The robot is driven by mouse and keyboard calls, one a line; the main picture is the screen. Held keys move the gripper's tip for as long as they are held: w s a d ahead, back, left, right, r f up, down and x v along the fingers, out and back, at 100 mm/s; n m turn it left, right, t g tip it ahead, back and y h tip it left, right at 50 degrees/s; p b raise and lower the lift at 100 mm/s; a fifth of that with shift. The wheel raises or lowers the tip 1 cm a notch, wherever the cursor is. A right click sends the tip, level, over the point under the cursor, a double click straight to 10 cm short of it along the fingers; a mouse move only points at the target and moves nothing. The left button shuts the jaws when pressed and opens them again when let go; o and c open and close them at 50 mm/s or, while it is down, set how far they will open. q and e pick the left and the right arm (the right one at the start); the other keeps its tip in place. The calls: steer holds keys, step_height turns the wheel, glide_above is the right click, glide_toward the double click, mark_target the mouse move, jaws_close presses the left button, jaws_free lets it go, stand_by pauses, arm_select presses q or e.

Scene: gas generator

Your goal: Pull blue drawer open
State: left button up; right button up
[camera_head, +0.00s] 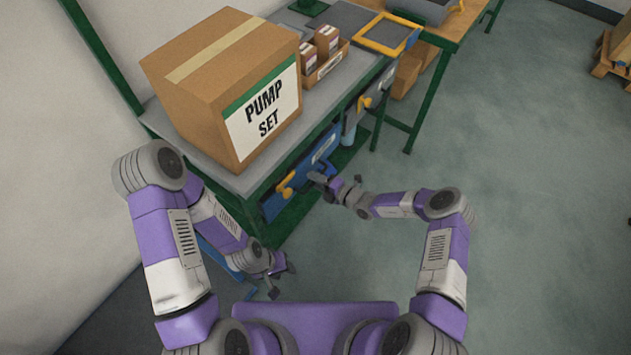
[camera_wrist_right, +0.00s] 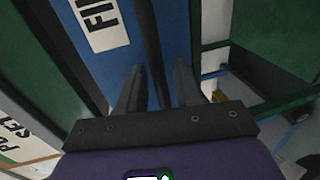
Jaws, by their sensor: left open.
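The blue drawer (camera_head: 318,160) is under the near end of the grey bench, below the big box. The drawer front looks closed, flush with the bench frame. My left gripper (camera_head: 281,279) is open and empty, low by the bench's near leg.
A large cardboard box (camera_head: 230,85) marked PUMP SET stands on the grey bench top (camera_head: 345,75). Small boxes (camera_head: 322,50) and a yellow-framed tray (camera_head: 387,34) lie farther along. Another drawer (camera_head: 372,95) with a yellow handle is farther back.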

steer(key=shift+a, duration=0.1)
jaws_close()
stand_by(0.4)
